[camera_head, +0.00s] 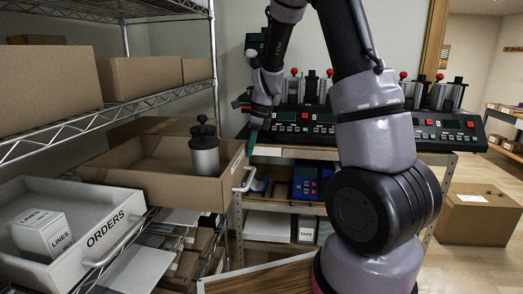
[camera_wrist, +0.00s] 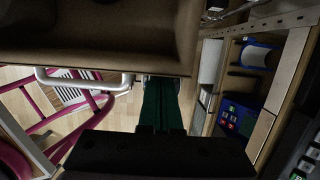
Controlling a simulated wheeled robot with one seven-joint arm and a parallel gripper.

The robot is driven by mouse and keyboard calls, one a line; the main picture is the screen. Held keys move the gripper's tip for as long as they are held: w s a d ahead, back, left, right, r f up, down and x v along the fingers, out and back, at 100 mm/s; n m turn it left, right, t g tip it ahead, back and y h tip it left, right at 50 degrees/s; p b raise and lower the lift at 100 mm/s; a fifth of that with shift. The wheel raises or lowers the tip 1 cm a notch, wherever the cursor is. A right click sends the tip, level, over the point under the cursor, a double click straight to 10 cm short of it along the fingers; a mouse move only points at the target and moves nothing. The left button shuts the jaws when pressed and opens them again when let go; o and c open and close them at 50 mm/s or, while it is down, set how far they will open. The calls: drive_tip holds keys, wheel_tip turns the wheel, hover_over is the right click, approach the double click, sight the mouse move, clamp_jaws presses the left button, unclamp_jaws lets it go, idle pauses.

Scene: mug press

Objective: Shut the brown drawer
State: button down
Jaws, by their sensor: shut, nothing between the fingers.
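The brown drawer (camera_head: 150,180) is pulled out of the wire shelf in the head view, with its front panel and pale bar handle (camera_head: 243,181) facing right. A grey metal canister with black knobs (camera_head: 204,157) stands in it. My gripper (camera_head: 251,146) has green fingers and is at the far end of the drawer front, beyond the handle. In the wrist view the shut green fingers (camera_wrist: 161,85) point at the lower edge of the brown drawer (camera_wrist: 90,55), beside the handle (camera_wrist: 85,82). Whether they touch the panel cannot be told.
A white ORDERS drawer (camera_head: 65,243) with a LINES box is also open, at the lower left. Cardboard boxes (camera_head: 50,80) fill the upper shelf. A bench with a row of presses (camera_head: 300,120) stands behind my arm. A blue device (camera_head: 308,180) sits on its lower shelf.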

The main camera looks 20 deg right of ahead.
drive_tip(key=w+a, duration=0.3)
drive_tip(key=a, duration=0.3)
drive_tip(key=w+a, duration=0.3)
drive_tip(key=a, duration=0.3)
drive_tip(key=w+a, duration=0.2)
drive_tip(key=a, duration=0.4)
drive_tip(key=shift+w, duration=0.4)
drive_tip(key=shift+w+a, duration=0.1)
drive_tip(key=shift+a, duration=0.15)
drive_tip(key=shift+r, duration=0.1)
